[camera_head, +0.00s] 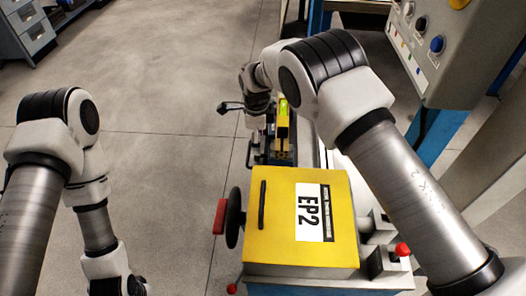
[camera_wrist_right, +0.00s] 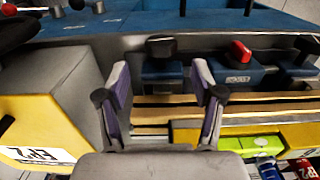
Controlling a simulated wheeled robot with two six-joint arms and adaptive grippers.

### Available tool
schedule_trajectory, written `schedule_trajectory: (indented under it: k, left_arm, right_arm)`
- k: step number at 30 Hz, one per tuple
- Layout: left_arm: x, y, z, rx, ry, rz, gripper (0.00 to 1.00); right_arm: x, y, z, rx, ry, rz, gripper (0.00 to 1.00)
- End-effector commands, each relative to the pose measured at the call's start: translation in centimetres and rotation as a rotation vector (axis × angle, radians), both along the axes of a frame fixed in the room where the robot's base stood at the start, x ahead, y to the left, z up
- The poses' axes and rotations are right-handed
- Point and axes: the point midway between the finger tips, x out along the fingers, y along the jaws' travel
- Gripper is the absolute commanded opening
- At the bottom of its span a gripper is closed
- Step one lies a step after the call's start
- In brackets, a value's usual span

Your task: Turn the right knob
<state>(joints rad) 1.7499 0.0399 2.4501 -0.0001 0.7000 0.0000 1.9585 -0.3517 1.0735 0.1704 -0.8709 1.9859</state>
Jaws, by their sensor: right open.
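My right gripper (camera_wrist_right: 160,78) is open and empty in the right wrist view. Its two purple-grey fingers stand apart above the machine bed, with a black knob (camera_wrist_right: 160,47) on a blue block beyond and between the fingertips. A red knob (camera_wrist_right: 240,50) sits on another blue block to its right, and a further black knob (camera_wrist_right: 304,44) is near the right edge. I cannot tell which one the task calls the right knob. In the head view my right arm reaches over the machine; its fingertips are not clear there. My left arm hangs at the left, its gripper cut off by the bottom edge.
The yellow EP2 housing (camera_head: 275,215) has a black handwheel (camera_head: 234,217) on its left side. A red-topped lever (camera_head: 402,250) stands at its right. A grey control panel (camera_head: 440,45) with coloured buttons is at the upper right. The floor left of the machine is clear.

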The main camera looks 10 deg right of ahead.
Motion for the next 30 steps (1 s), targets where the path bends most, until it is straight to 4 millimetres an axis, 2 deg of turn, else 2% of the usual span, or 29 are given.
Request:
schedule_trajectory:
  k: [3, 9, 12, 18, 19, 23, 24, 30]
  left_arm:
    - [0.0, 0.0, 1.3, 0.000, 0.000, 0.001, 0.23]
    - [0.0, 0.0, 2.4, 0.000, 0.000, 0.000, 0.23]
    - [0.0, 0.0, 2.5, 0.000, 0.000, 0.000, 0.23]
    - [0.0, 0.0, 2.4, 0.000, 0.000, 0.000, 0.23]
    - [0.0, 0.0, 2.4, 0.000, 0.000, 0.000, 0.23]
    - [0.0, 0.0, 2.3, 0.000, 0.000, 0.000, 0.23]
    - [0.0, 0.0, 2.3, 0.000, 0.000, 0.000, 0.23]
    - [0.0, 0.0, 2.2, 0.000, 0.000, 0.000, 0.23]
  right_arm:
    - [-0.1, 0.0, -2.1, 0.001, 0.005, 0.001, 0.67]
    - [-0.1, 0.0, -5.4, 0.001, 0.002, 0.001, 0.67]
    - [-0.1, 0.0, -6.2, 0.000, 0.001, 0.002, 0.67]
    - [0.0, 0.0, -6.4, 0.000, 0.000, 0.002, 0.67]
    - [0.0, 0.0, -6.4, 0.000, 0.000, 0.002, 0.60]
    - [0.0, 0.0, -6.4, 0.000, 0.000, 0.002, 0.14]
    - [0.0, 0.0, -6.4, 0.000, 0.000, 0.002, 0.08]
    - [0.0, -0.1, -6.5, -0.004, -0.014, 0.002, 0.08]
